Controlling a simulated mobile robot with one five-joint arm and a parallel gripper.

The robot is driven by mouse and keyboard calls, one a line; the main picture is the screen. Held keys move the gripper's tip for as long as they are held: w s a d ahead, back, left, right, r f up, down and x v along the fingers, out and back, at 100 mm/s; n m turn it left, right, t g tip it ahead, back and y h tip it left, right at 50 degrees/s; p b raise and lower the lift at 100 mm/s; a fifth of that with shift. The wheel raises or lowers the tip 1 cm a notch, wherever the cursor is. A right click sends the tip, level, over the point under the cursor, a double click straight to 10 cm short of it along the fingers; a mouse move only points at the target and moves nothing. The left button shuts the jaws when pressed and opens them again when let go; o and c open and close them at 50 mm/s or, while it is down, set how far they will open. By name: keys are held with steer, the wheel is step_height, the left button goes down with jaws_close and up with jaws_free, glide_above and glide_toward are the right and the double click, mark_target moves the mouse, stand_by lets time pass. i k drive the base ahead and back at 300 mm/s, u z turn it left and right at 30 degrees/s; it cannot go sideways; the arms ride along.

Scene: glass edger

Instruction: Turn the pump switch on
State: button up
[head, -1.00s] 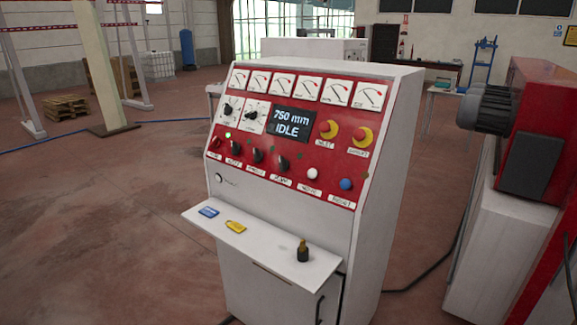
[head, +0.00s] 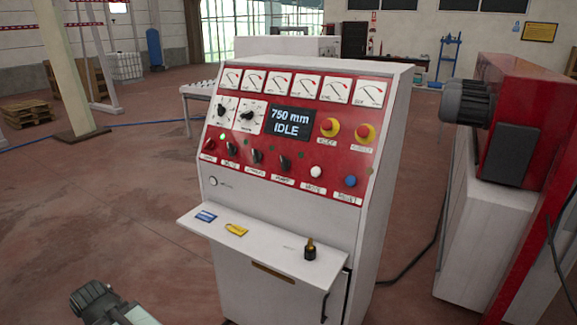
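The control panel (head: 331,158) is the red sloped face of a white cabinet in the middle of the head view. A row of black rotary switches sits low on it: a left one (head: 230,150), a middle one (head: 256,156) and a right one (head: 284,163). The label under the right one seems to read pump, but the small print is blurred. My gripper's fingers do not show; a dark and grey part, probably my arm, shows at bottom left, apart from the cabinet.
A display (head: 288,121) reads 750 mm IDLE. A shelf (head: 265,246) juts out below, bearing a blue tag, a yellow padlock and a dark brass-topped item. A red machine (head: 520,120) stands right.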

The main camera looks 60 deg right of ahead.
mark_target(285, 163)
steer(key=z, duration=0.15)
steer(key=i, duration=1)
steer(key=u, duration=0.1)
